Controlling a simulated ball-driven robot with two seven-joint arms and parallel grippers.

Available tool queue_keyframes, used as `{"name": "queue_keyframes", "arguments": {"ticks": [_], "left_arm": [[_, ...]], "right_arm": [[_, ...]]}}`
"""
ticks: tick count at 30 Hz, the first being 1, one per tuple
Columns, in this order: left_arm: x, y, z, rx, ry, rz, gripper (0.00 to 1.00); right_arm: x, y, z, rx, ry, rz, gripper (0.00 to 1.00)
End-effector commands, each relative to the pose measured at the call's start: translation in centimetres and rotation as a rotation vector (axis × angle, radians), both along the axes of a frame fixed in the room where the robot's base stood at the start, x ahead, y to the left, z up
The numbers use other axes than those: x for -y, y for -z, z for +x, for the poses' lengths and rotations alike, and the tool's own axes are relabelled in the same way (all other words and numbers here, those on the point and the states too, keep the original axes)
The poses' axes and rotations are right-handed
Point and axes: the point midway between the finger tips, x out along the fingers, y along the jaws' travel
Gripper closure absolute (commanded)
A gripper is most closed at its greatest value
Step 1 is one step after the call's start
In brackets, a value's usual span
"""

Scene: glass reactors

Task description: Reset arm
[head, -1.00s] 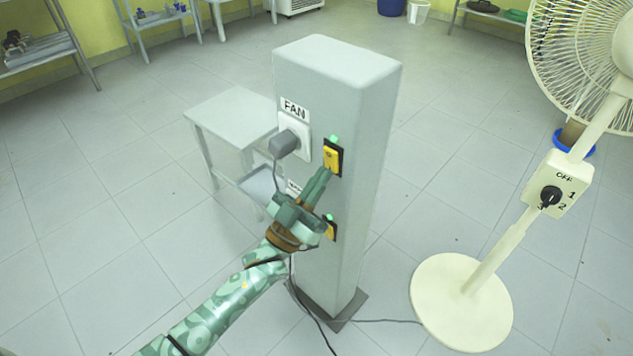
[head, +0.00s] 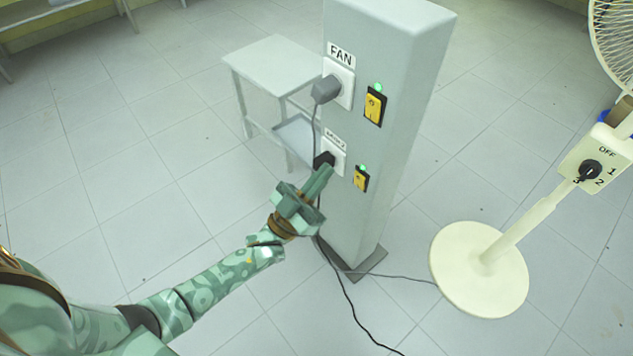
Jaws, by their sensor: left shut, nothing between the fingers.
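My left arm comes in from the lower left. Its gripper (head: 318,186) is shut and empty, in front of the grey pillar (head: 395,165), near the lower socket and its black plug (head: 324,160); I cannot tell whether it touches anything there. The yellow upper switch (head: 374,106) has a lit green lamp above it and stands clear of the gripper. The yellow lower switch (head: 361,179), right of the gripper, also has a lit green lamp. My right gripper is not in view.
A grey plug (head: 325,89) sits in the socket under the FAN label (head: 341,54). A cream standing fan (head: 480,270) with a dial (head: 590,170) is at the right. A small grey table (head: 270,62) stands behind the pillar. Black cables run along the floor.

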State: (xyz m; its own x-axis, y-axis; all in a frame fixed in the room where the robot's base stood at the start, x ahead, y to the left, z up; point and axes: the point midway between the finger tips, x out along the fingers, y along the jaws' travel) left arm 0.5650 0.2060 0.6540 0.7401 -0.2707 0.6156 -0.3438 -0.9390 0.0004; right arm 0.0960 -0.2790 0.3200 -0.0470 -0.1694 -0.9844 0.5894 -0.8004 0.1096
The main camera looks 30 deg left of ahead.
Motion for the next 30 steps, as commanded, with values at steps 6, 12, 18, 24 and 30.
{"name": "queue_keyframes", "arguments": {"ticks": [6,12,18,24,30], "left_arm": [[-0.3,1.3,-0.9,0.0,0.001,-0.001,1.0],[-0.4,1.3,-1.0,0.0,0.0,0.0,1.0],[-0.3,1.3,-1.0,0.0,0.0,0.0,1.0],[-0.2,1.6,-0.8,-0.013,0.001,0.008,1.0],[0.9,5.9,2.0,-0.249,-0.057,0.218,1.0]], "right_arm": [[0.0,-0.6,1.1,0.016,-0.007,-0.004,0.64],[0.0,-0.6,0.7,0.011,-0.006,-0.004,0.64],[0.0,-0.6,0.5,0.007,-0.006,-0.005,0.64],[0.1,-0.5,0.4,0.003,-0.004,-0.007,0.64],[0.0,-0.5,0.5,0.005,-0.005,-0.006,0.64]]}}
